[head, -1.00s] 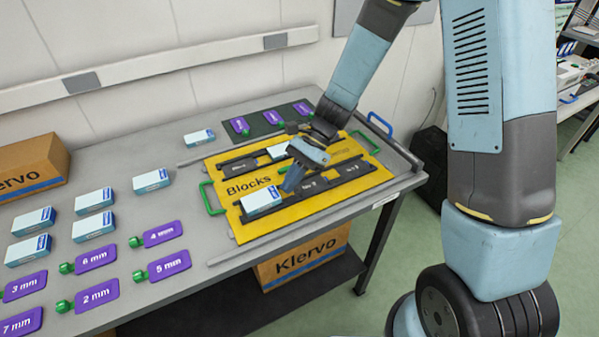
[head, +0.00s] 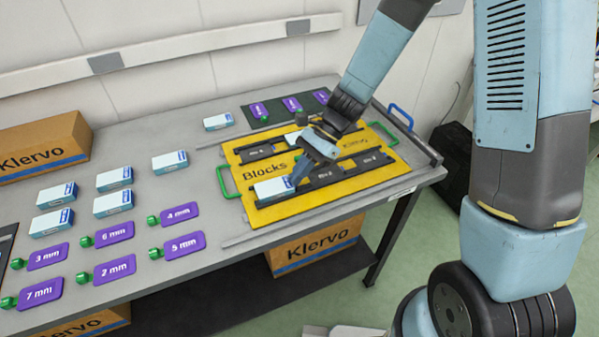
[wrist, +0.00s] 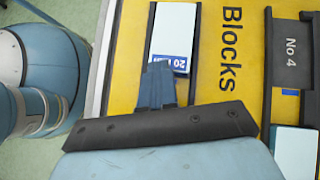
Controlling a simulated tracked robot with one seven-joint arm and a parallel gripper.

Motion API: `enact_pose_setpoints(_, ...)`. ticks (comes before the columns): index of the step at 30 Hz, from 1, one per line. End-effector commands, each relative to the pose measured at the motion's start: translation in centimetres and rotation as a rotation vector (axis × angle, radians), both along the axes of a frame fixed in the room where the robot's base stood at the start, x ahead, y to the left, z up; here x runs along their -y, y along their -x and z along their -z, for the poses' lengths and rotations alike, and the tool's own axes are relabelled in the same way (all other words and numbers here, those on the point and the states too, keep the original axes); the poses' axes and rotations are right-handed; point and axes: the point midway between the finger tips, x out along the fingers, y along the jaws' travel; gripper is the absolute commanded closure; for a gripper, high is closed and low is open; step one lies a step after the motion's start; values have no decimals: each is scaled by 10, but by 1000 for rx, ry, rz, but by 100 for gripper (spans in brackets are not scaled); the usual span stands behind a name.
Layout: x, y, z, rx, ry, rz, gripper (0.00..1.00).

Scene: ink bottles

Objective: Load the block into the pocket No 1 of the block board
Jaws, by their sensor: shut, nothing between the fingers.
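The yellow block board (head: 244,158) lies on the table with dark pocket strips. A white and blue block (head: 273,189) sits at the left end of the front strip, lined up with it. The wrist view shows this block (wrist: 174,35) with a dark edge of the strip along it; its pocket number and how deep it sits cannot be told. My gripper (head: 294,182) is shut and empty at the block's right end. In the wrist view its closed fingertips (wrist: 158,70) are right at the block's labelled end, touching or nearly so.
Another block (wrist: 296,150) lies in the back strip, near the No 4 label. Several blocks (head: 115,178) and purple tags (head: 114,232) with green knobs occupy the left of the table. A dark mat (head: 275,112) with purple tags lies behind the board.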

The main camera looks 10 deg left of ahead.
Motion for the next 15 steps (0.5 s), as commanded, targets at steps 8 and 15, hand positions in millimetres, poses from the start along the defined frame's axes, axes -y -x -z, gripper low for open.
enact_pose_setpoints(8,10,-4,1,-8,-1,-8,100)
enact_pose_setpoints(15,37,-29,-15,2,-3,-6,100)
